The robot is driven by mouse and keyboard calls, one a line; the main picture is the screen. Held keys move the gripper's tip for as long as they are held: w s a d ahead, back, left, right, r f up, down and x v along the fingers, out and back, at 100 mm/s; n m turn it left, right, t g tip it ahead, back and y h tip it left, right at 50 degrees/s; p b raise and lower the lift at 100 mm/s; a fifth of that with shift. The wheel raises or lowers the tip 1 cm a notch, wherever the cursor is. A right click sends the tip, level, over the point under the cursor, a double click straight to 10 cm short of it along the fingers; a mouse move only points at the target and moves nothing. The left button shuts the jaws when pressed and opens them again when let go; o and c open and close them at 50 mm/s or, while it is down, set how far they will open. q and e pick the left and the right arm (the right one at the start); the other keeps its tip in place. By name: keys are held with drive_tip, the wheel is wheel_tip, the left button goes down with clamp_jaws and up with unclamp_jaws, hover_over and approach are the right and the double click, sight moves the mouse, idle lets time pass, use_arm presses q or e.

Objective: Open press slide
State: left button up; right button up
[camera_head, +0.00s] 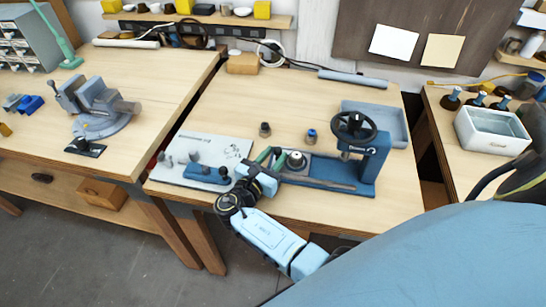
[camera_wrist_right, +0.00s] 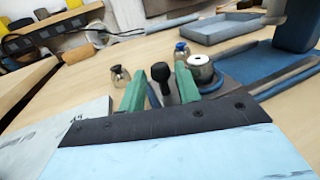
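The blue press (camera_head: 372,165) stands on the middle table with a black handwheel (camera_head: 354,125) on top. Its slide (camera_head: 318,181) runs out to the left along the base, with a round metal piece (camera_head: 295,160) at its left end. That metal piece also shows in the right wrist view (camera_wrist_right: 200,68). My right gripper (camera_head: 270,154) is at the slide's left end. Its green fingers (camera_wrist_right: 160,88) are apart, with a black knob (camera_wrist_right: 160,72) between them in the picture. I cannot tell whether they touch it. My left gripper is not in view.
A pale board (camera_head: 215,150) with small grey parts lies left of the press. Two small jars (camera_head: 265,129) (camera_head: 311,136) stand behind the slide. A blue-grey tray (camera_head: 395,120) is behind the press. The table's back middle is clear.

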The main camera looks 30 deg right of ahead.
drive_tip(key=shift+a, duration=0.1)
drive_tip(key=b+v, duration=0.1)
drive_tip(key=v, duration=1.2)
drive_tip(key=shift+s+a, duration=0.1)
